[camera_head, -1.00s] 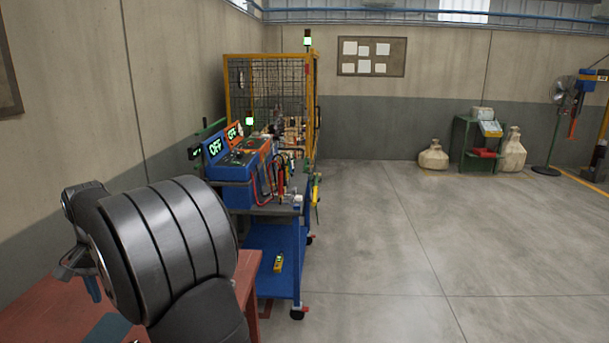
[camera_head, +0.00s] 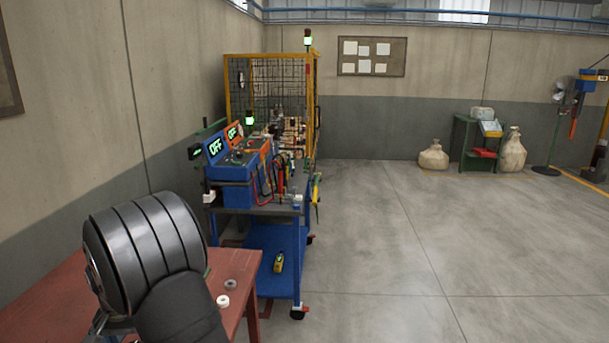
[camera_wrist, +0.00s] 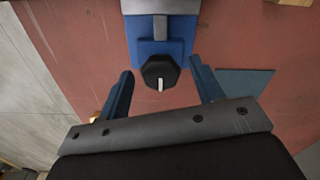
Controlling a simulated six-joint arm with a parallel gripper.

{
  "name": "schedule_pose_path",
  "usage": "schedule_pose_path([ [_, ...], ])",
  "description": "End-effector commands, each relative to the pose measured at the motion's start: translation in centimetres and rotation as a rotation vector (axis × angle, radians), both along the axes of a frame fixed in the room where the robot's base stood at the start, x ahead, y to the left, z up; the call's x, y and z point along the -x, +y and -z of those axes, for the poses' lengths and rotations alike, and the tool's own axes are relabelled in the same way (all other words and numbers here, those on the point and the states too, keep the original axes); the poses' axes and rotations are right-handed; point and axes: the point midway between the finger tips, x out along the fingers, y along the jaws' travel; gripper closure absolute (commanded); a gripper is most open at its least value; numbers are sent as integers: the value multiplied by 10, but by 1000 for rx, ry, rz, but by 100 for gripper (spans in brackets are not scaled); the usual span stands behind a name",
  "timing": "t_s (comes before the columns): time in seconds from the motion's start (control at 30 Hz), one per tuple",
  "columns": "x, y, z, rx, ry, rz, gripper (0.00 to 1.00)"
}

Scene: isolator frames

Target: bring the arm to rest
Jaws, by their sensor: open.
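My gripper (camera_wrist: 161,88) shows in the wrist view with its two dark blue fingers apart. Between and just beyond the fingertips is a black knob (camera_wrist: 160,72) with a white mark, on a blue and grey device (camera_wrist: 161,30). The fingers are not touching the knob as far as I can see. The device stands on a red table (camera_wrist: 90,60). In the head view my dark arm covers the lower left, and the gripper fingers are hidden.
The red table (camera_head: 62,290) carries two small rolls, one white (camera_head: 222,301) and one grey (camera_head: 231,284). A blue cart (camera_head: 275,262) with instruments reading OFF stands behind it, before a yellow-framed mesh cage (camera_head: 270,85). The floor (camera_head: 400,250) to the right is clear.

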Motion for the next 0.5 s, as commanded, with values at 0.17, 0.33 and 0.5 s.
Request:
schedule_pose_path([
  [0.17,-1,1,-3,-4,-3,-147,39],
  [0.33,-1,1,-4,-4,-2,-286,39],
  [0.5,-1,1,-4,-4,-2,-425,39],
])
